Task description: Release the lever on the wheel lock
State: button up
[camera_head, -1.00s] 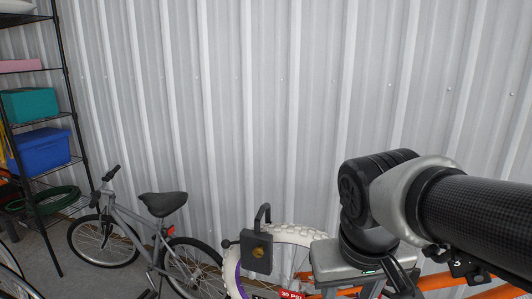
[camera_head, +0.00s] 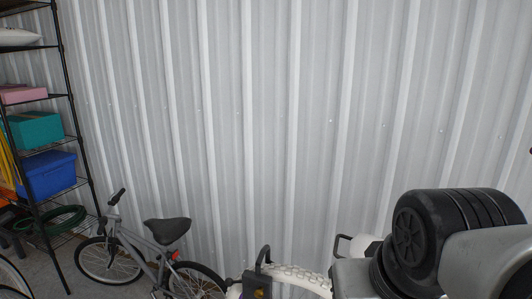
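The wheel lock (camera_head: 257,287) is a dark padlock-like body with a black shackle (camera_head: 263,256). It sits at the bottom edge against a white knobby tyre (camera_head: 300,277), and its lower part is cut off. Its lever cannot be made out clearly now. My arm's black wrist joint fills the lower right. A grey block of my arm end stands right of the tyre, apart from the lock in the picture. My gripper's fingers are out of the frame, so whether they are open or shut is not shown.
A grey bicycle (camera_head: 150,255) with a black seat (camera_head: 167,231) stands left of the lock. A black wire shelf (camera_head: 75,130) with a blue bin (camera_head: 47,175) and a teal bin (camera_head: 35,128) is at far left. A corrugated metal wall (camera_head: 250,130) closes the back.

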aim_at(228, 283)
jog(key=j, duration=0.75)
jog(key=i+j, duration=0.15)
jog(key=j, duration=0.6)
jog(key=z, duration=0.05)
